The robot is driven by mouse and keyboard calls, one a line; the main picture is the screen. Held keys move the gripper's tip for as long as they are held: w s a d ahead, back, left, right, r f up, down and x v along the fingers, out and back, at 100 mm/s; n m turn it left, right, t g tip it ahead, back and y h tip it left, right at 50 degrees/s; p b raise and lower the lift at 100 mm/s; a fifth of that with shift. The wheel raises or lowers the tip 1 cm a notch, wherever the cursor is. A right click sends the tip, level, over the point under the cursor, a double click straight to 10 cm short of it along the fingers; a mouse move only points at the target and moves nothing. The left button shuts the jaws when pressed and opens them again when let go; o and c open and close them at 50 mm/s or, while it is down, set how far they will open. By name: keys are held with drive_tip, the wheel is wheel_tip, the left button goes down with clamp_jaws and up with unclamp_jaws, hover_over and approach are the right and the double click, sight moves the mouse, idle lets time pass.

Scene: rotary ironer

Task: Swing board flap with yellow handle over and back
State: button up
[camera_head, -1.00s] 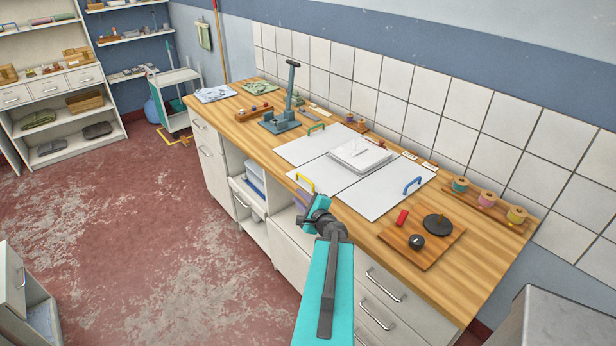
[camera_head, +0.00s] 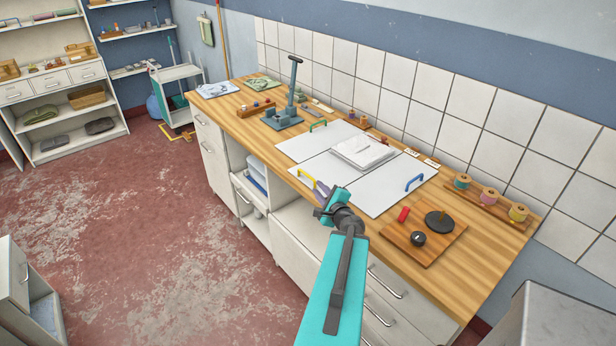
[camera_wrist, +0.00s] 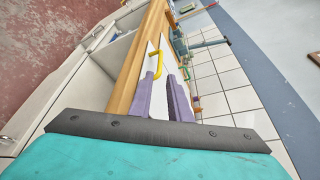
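The yellow handle (camera_head: 306,178) stands at the front left edge of a white board flap (camera_head: 326,172), which lies flat on the wooden worktop. In the wrist view the yellow handle (camera_wrist: 158,62) is just ahead of my fingertips. My gripper (camera_head: 322,188) is beside the handle, on its right in the head view, and appears apart from it. In the wrist view the two purple fingers of my gripper (camera_wrist: 161,94) are spread with a gap between them and nothing held. My arm hides part of the worktop's front edge.
A flap with a green handle (camera_head: 318,126) and one with a blue handle (camera_head: 414,183) lie flat around a white stack (camera_head: 363,152). A grey-blue press (camera_head: 288,105) stands to the left. A wooden board (camera_head: 425,234) with dark round pieces lies to the right.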

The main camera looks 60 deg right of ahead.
sight(307, 175)
drive_tip(key=shift+w+d+f+b, duration=0.15)
drive_tip(key=shift+w+f+b, duration=0.1)
drive_tip(key=shift+b, duration=0.25)
drive_tip(key=b+x, duration=0.2)
drive_tip(key=b, duration=0.3)
drive_tip(key=shift+w, duration=0.1)
drive_tip(key=b+x, duration=0.2)
drive_tip(key=b, duration=0.7)
drive_tip(key=shift+w+d+b, duration=0.1)
drive_tip(key=shift+b, duration=0.3)
drive_tip(key=shift+w+d+r, duration=0.1)
drive_tip(key=x, duration=0.3)
drive_tip(key=shift+d+r+p, duration=0.1)
drive_tip(key=shift+d+p, duration=0.05)
drive_tip(key=shift+p, duration=0.25)
drive_tip(key=shift+p+x, duration=0.45)
drive_tip(key=shift+x, duration=2)
